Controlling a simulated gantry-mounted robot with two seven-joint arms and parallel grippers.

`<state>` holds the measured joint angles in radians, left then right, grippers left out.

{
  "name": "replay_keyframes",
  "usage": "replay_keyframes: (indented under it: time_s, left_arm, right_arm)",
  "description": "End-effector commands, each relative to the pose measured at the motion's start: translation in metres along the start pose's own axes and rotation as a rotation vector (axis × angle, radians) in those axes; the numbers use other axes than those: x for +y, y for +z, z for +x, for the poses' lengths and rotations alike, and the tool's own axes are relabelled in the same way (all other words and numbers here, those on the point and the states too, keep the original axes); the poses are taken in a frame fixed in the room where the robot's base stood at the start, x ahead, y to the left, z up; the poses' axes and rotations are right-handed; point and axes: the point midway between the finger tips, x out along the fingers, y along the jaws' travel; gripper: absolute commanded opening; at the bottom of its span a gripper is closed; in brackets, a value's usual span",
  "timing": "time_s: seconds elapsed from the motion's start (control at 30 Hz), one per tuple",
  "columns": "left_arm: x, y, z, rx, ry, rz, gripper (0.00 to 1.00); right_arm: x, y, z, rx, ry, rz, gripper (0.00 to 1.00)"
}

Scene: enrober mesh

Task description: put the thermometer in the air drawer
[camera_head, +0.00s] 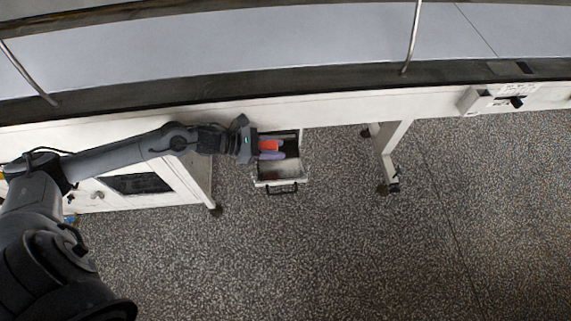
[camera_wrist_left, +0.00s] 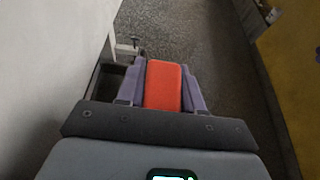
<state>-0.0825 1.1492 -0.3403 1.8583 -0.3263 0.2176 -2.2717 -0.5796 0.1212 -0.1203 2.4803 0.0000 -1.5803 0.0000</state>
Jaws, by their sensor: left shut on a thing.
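My left gripper (camera_head: 270,150) is shut on an orange-red block-shaped thing, which I take to be the thermometer (camera_head: 267,145). In the left wrist view the thermometer (camera_wrist_left: 163,86) sits between the two purple-grey fingers of the left gripper (camera_wrist_left: 162,92). An open drawer (camera_head: 280,180), light-rimmed with a dark handle at its front, sticks out below the white machine edge. In the head view the gripper and thermometer are over the back part of the drawer. I cannot tell their height above its floor. My right gripper is not in view.
The white machine frame (camera_head: 340,108) runs along the back above the drawer. A white cabinet (camera_head: 190,185) with a dark panel stands left of the drawer, and a wheeled leg (camera_head: 388,155) stands to the right. The speckled floor (camera_head: 330,250) in front is clear.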

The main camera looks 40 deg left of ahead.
Motion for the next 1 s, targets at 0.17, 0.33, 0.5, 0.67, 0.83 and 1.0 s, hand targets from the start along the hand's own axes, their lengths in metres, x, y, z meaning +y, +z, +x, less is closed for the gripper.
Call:
replay_keyframes:
  time_s: [0.17,0.33,0.5,0.67,0.83,1.0]
  left_arm:
    - [-0.001,-0.024,0.01,-0.002,-0.001,-0.002,0.06]
    - [-0.001,-0.034,0.014,-0.001,-0.001,-0.001,0.06]
    - [0.0,-0.053,0.022,-0.001,0.0,-0.002,0.06]
    - [0.0,-0.065,0.027,-0.001,0.0,0.0,0.06]
    - [-0.001,-0.065,0.027,-0.001,-0.001,0.001,0.06]
    - [-0.001,-0.067,0.028,-0.001,-0.001,0.001,0.06]
  right_arm:
    - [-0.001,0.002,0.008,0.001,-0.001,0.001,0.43]
    - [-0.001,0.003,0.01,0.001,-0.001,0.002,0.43]
    - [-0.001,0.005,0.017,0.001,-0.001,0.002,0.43]
    - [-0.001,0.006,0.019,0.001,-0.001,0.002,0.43]
    - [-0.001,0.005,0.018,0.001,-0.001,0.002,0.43]
    - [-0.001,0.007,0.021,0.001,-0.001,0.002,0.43]
